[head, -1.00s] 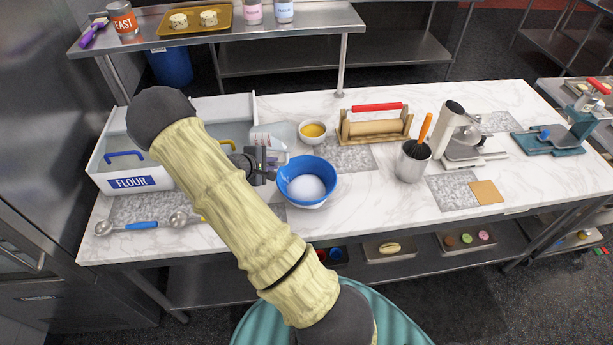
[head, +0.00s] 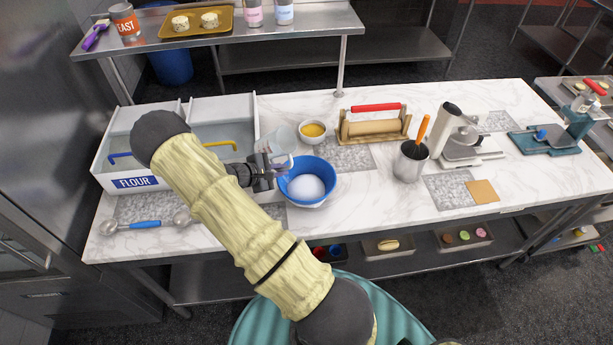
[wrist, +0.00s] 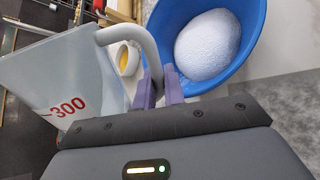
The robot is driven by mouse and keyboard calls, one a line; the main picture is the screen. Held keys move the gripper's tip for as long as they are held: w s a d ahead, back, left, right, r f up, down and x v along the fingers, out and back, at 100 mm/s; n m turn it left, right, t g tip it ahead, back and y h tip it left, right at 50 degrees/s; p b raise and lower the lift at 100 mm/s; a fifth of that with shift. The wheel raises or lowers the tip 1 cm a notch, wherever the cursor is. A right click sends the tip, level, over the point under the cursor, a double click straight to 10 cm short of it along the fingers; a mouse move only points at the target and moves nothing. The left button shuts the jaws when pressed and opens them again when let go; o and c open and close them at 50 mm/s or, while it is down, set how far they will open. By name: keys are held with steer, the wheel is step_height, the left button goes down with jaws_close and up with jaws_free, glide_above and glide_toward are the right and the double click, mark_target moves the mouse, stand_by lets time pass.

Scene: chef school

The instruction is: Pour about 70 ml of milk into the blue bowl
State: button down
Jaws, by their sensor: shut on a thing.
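The blue bowl (head: 325,186) stands on the marble counter with a smooth white mound (head: 305,187) inside. It also shows at the top of the wrist view (wrist: 256,58). My gripper (head: 272,171) is shut on the curved grey handle of a clear measuring jug (head: 279,141), just left of the bowl. In the wrist view the purple fingertips (wrist: 160,88) close around the handle, and the jug wall (wrist: 45,75) shows a red 300 mark. The jug looks tilted, but how far I cannot tell. Milk inside it cannot be made out, and no stream shows.
A small bowl of yellow content (head: 313,131) stands behind the blue bowl. The flour bin (head: 100,165) is at left, with measuring spoons (head: 146,225) in front. A rolling pin on a rack (head: 374,128) and a utensil pot (head: 410,160) stand to the right.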

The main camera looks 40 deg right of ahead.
mark_target(279, 153)
stand_by(0.3)
steer(key=shift+s+d+n+g+h, duration=0.2)
steer(key=shift+s+n+g+h, duration=0.2)
steer(key=shift+n+g+h, duration=0.15)
steer(key=shift+r, duration=0.35)
steer(key=shift+r+n+g+h+p, duration=0.35)
steer(key=shift+r+n+g+p, duration=0.1)
steer(key=shift+r, duration=0.3)
steer(key=shift+w+a+r+n+g+h+b, duration=0.15)
steer(key=shift+r+n+g+h+b, duration=0.2)
steer(key=shift+n+h, duration=0.25)
steer(key=shift+w+a+r+n+g+h, duration=0.1)
steer(key=shift+r+n+g+h, duration=0.1)
steer(key=shift+r+n+h, duration=0.45)
steer(key=shift+w+d+r+n+g+h, duration=0.15)
steer(key=shift+r+n+g, duration=0.15)
steer(key=shift+r, duration=0.65)
steer(key=shift+a+r+n+g+h, duration=0.15)
steer(key=shift+r+n+h, duration=0.3)
steer(key=shift+r, duration=0.35)
